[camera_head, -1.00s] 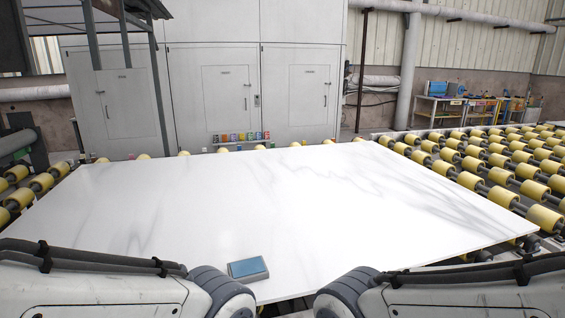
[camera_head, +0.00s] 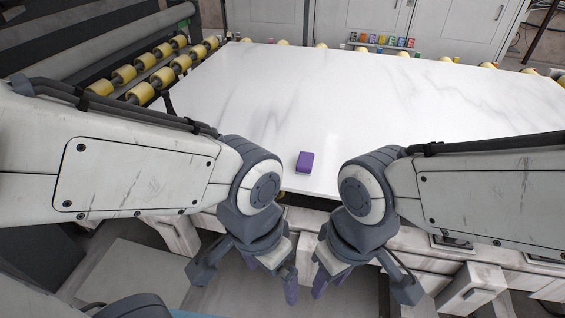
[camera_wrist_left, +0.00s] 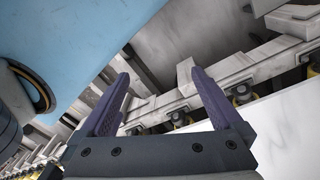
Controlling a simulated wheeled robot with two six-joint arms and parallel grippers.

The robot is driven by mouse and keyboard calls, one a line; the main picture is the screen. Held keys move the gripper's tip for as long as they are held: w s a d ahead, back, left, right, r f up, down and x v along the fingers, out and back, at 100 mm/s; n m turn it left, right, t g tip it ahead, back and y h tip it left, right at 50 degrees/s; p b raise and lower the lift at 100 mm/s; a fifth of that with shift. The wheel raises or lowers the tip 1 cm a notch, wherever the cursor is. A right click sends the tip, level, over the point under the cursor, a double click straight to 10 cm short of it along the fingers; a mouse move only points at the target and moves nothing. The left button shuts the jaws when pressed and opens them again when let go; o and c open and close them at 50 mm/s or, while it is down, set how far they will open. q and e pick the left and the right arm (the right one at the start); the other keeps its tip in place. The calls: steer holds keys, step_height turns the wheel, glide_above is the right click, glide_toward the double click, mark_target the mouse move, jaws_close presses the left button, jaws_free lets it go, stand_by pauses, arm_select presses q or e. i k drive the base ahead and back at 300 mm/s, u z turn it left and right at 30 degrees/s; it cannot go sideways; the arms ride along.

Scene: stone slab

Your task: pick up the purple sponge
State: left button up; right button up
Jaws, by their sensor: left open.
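The purple sponge (camera_head: 305,162) lies flat on the white marble slab (camera_head: 380,100), near its front edge, in the head view. Its side near the slab looks lighter. My left gripper (camera_head: 246,275) hangs in front of the slab, lower left of the sponge, open and empty. Its two spread fingers also show in the left wrist view (camera_wrist_left: 160,98), with nothing between them; the sponge is not in that view. My right gripper (camera_head: 362,286) hangs in front of the slab, lower right of the sponge, with its fingers apart and nothing between them.
Yellow rollers (camera_head: 140,93) line the left side of the slab. Several small coloured items (camera_head: 382,40) stand beyond its far edge, before white cabinets (camera_head: 455,22). The slab around the sponge is clear. A pale frame (camera_head: 480,285) runs below the front edge.

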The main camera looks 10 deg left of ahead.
mark_target(305, 160)
steer(key=z, duration=0.2)
steer(key=i, duration=1.4)
steer(key=u, duration=0.35)
